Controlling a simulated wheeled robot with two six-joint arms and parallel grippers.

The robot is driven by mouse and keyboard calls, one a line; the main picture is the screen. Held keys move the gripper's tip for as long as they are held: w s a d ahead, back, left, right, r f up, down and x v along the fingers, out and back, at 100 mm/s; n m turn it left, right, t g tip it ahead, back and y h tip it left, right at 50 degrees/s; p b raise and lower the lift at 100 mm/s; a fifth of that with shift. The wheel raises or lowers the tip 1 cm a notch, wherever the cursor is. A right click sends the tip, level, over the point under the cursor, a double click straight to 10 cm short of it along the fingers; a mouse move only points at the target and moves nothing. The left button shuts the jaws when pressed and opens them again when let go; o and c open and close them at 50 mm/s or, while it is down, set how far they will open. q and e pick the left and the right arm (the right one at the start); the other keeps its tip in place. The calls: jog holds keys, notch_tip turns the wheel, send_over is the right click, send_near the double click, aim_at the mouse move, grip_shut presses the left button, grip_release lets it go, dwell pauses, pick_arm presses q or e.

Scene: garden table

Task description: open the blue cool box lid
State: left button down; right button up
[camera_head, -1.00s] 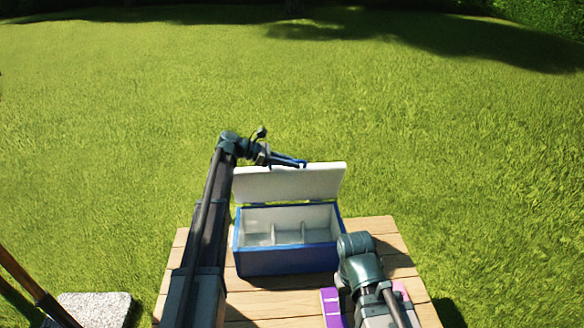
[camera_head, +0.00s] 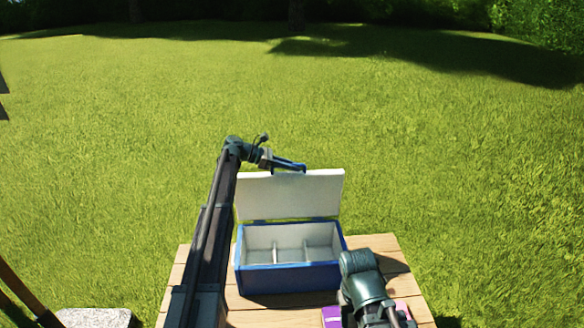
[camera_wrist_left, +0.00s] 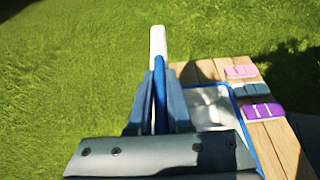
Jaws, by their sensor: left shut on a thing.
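The blue cool box (camera_head: 290,278) stands on the wooden table, its inside white and split into compartments. Its lid (camera_head: 290,196) is up, standing roughly upright at the box's back edge with the white inner face toward me. My left gripper (camera_head: 303,168) is at the lid's top edge, shut on it. In the left wrist view the fingers (camera_wrist_left: 160,100) clasp the lid (camera_wrist_left: 157,45), seen edge-on, with the open box (camera_wrist_left: 208,105) to the right. My right arm shows at the lower right of the head view; its gripper is hidden or out of frame.
The wooden table (camera_head: 385,262) has some bare planks around the box. A purple item (camera_head: 331,316) lies near the front; the wrist view shows a purple (camera_wrist_left: 262,111), a blue-grey (camera_wrist_left: 250,89) and a pink block (camera_wrist_left: 241,71). Grass surrounds the table.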

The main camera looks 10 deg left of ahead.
pick_arm(q)
jog(key=c, duration=1.1)
grip_release()
jog(key=p+v, duration=0.5)
jog(key=v, duration=0.7)
jog(key=shift+a+r, duration=0.2)
jog(key=shift+a, duration=0.1)
jog(key=shift+s+a+r, duration=0.15)
jog(key=shift+s+a, duration=0.05)
jog(key=shift+a, duration=0.35)
